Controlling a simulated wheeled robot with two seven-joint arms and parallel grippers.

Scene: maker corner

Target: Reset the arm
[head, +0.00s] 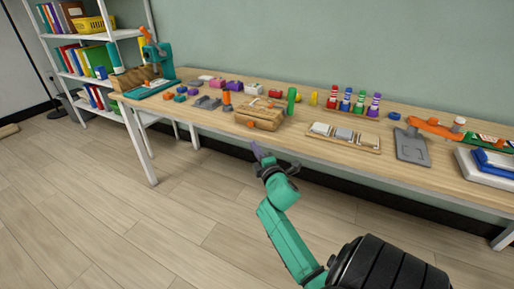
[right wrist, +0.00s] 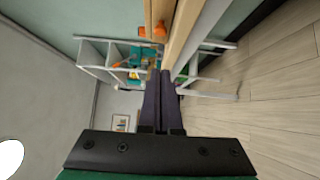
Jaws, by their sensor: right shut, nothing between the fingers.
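My right arm is teal and reaches up from the bottom of the head view. My right gripper (head: 257,150) is in front of the long wooden table (head: 200,122), near its front edge. It is shut and empty. In the right wrist view its two dark fingers (right wrist: 166,75) lie together, with the table edge beyond them. My left gripper does not show in either view.
The table holds a wooden box (head: 262,118), a wooden tray (head: 345,140) with blocks, a row of colored striped pegs (head: 360,103), a grey plate (head: 412,146) and an orange arm-like piece (head: 435,127). A white shelf (head: 85,70) stands left. The floor (head: 150,220) in front is clear.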

